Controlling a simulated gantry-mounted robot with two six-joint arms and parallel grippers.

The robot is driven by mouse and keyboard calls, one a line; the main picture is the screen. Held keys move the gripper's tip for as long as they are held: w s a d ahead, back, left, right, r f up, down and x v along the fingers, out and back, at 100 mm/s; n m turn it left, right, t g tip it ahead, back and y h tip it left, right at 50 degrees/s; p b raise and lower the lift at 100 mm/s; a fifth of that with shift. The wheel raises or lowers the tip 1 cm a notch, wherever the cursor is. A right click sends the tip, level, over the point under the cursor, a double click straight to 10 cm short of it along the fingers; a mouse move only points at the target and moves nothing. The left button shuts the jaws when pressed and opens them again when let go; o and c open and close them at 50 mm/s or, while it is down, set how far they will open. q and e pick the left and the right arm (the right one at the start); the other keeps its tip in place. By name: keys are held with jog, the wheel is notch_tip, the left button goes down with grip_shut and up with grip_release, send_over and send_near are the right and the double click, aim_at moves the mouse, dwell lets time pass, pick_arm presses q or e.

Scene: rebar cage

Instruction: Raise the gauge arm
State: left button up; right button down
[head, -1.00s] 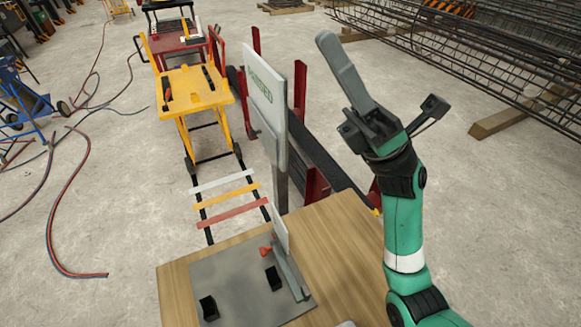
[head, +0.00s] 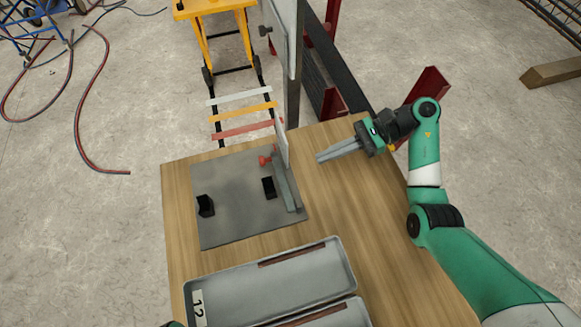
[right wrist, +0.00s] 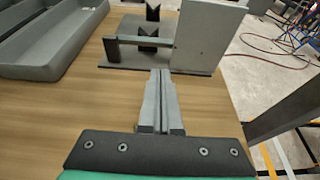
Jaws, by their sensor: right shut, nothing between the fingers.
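A grey metal plate (head: 240,222) lies on the wooden table with two black V-blocks (head: 205,206) on it. At its right edge stands the gauge: a low grey bar (head: 288,190), a red knob (head: 264,160) and an upright pale panel (head: 282,143). In the right wrist view the panel (right wrist: 207,38) stands beyond the fingertips, and the bar (right wrist: 142,42) runs left from it. I cannot tell which part is the gauge arm. My right gripper (head: 318,157) is shut and empty, right of the gauge and apart from it.
A grey two-part tray (head: 265,283) marked 12 sits at the table's front. A grey post (head: 292,100) stands behind the table. A yellow cart (head: 213,6) and dark red stands (head: 427,90) are beyond. Bare wood lies between gripper and tray.

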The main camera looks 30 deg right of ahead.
aim_at(289, 175)
jog(key=b+x, duration=0.1)
jog(key=x, duration=0.9)
jog(key=shift+b, duration=0.4)
